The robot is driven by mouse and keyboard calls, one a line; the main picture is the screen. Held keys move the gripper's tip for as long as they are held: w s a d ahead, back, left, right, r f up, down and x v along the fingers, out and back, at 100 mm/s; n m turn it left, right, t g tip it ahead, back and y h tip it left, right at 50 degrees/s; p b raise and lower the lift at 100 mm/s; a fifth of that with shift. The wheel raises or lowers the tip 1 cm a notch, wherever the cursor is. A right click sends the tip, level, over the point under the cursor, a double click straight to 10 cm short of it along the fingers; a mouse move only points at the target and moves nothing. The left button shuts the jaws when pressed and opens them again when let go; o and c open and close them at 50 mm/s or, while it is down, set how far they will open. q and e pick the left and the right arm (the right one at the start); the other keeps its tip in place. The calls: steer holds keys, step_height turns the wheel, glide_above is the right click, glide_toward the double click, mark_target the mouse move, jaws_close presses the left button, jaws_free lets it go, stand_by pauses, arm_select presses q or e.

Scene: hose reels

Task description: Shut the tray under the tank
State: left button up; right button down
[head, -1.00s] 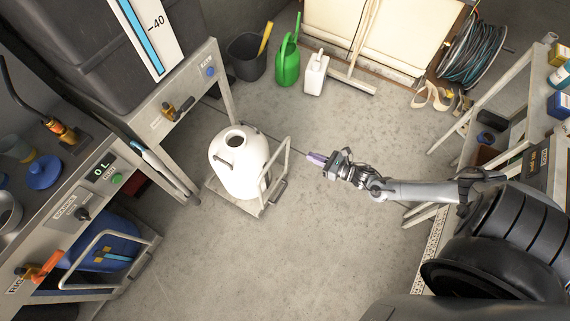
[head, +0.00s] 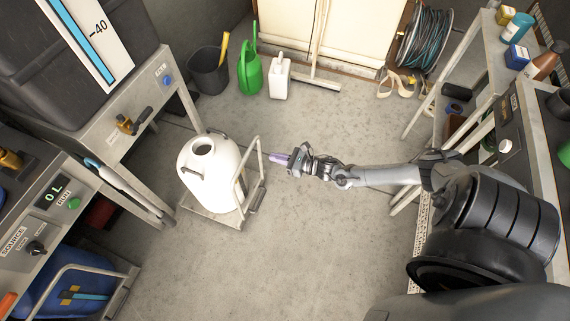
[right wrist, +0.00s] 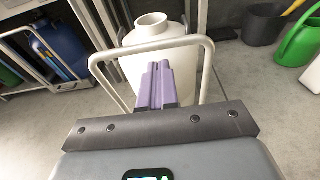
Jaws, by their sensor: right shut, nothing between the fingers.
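The dark grey tank (head: 35,70) stands on a bench at the upper left in the head view. Below and to its right, a flat tray (head: 228,218) is out on the floor with a white can (head: 203,182) standing on it. An upright pale tube handle (head: 240,178) rises from the tray's right side; it also shows in the right wrist view (right wrist: 190,42). My right gripper (head: 277,158) is shut and empty, just right of the handle. In the right wrist view its purple fingertips (right wrist: 155,70) point at the handle and can; contact cannot be told. My left gripper is not in view.
A black bin (head: 209,75), a green watering can (head: 249,75) and a white jug (head: 280,78) stand along the back. A bench with a blue container (head: 50,285) is at the lower left. Shelving stands at the right. The floor below the tray is clear.

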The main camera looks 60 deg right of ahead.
mark_target(249, 154)
steer(key=b+x, duration=0.1)
steer(key=x, duration=0.1)
steer(key=b+x, duration=0.1)
steer(key=x, duration=0.2)
steer(key=b+x, duration=0.2)
steer(key=x, duration=0.1)
steer(key=shift+a+f, duration=0.35)
steer(key=shift+f, duration=0.05)
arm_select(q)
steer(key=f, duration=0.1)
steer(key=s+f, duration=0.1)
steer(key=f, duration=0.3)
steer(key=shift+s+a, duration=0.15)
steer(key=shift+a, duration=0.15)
arm_select(e)
steer(key=shift+a+f, duration=0.1)
steer(key=shift+a, duration=0.15)
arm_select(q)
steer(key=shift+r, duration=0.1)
arm_select(e)
steer(key=shift+w, duration=0.1)
